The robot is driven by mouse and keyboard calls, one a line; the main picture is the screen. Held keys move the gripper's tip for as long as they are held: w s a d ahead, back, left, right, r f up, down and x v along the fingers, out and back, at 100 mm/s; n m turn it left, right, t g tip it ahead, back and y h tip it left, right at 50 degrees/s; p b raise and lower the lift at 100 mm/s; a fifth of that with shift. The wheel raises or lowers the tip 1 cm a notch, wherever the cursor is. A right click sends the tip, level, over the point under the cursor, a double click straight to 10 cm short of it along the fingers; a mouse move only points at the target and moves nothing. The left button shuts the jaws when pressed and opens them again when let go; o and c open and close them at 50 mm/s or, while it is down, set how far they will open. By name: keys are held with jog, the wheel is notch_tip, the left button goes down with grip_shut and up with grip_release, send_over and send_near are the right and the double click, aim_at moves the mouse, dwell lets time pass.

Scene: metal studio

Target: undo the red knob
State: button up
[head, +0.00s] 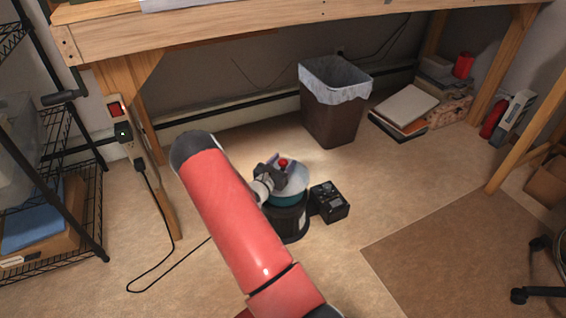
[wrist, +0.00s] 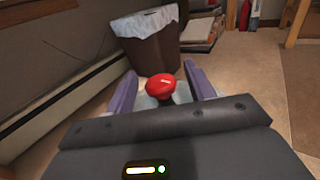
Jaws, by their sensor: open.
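The red knob (head: 283,162) sits on top of a round device with a pale lid (head: 294,180), a teal band and a black base (head: 291,222) on the floor. In the wrist view the red knob (wrist: 161,86) has a rounded top on a dark stem. My gripper (head: 277,166) is over the lid at the knob. In the wrist view its two purple fingers (wrist: 160,84) are open, one on each side of the knob, with gaps visible. The lower stem and most of the lid are hidden behind the gripper body in the wrist view.
A black box (head: 329,202) stands right beside the device. A lined waste bin (head: 333,112) is behind it, and books (head: 402,108) lie to the right. A wooden workbench (head: 250,28) spans above. A cable (head: 168,225) runs across the floor at left.

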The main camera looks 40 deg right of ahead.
jog(key=v, duration=0.7)
jog(key=shift+s+a, duration=0.1)
jog(key=shift+a, duration=0.1)
